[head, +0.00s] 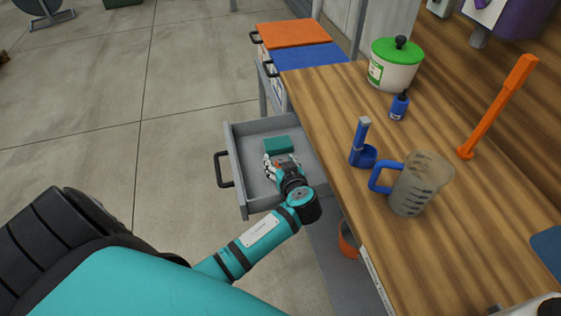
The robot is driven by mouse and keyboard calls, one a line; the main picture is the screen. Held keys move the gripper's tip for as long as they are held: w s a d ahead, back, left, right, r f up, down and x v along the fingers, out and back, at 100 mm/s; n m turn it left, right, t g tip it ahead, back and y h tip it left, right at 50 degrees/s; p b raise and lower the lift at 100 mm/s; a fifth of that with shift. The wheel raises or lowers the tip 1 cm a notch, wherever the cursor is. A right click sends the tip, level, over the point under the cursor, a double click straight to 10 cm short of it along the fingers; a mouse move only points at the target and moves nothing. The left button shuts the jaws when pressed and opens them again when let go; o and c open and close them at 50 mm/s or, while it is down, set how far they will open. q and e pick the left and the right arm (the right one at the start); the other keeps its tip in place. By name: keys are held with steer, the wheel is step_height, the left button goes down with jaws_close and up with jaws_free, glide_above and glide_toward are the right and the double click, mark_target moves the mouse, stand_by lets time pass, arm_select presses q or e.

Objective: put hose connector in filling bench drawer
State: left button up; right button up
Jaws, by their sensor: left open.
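The filling bench drawer (236,160) is pulled out from the left side of the wooden bench, with its black handle (222,170) facing left. My left gripper (277,162) is open, inside or just over the drawer, pointing toward its far end. A small orange piece (284,160) shows at the fingers. It may be the hose connector, but it is mostly hidden and I cannot tell whether it rests on the drawer floor. A teal block (278,143) lies in the drawer just beyond the fingers. My right gripper is out of view.
On the bench top (330,110) stand a green-lidded tub (394,72), a small blue bottle (399,106), a blue tool (362,146), a measuring jug (412,185) and an orange bar (497,108). Orange and blue units (295,33) stand beyond the drawer.

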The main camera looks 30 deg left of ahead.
arm_select(q)
steer(key=b+v, duration=0.1)
steer(key=v, duration=1.1)
steer(key=shift+d, duration=0.1)
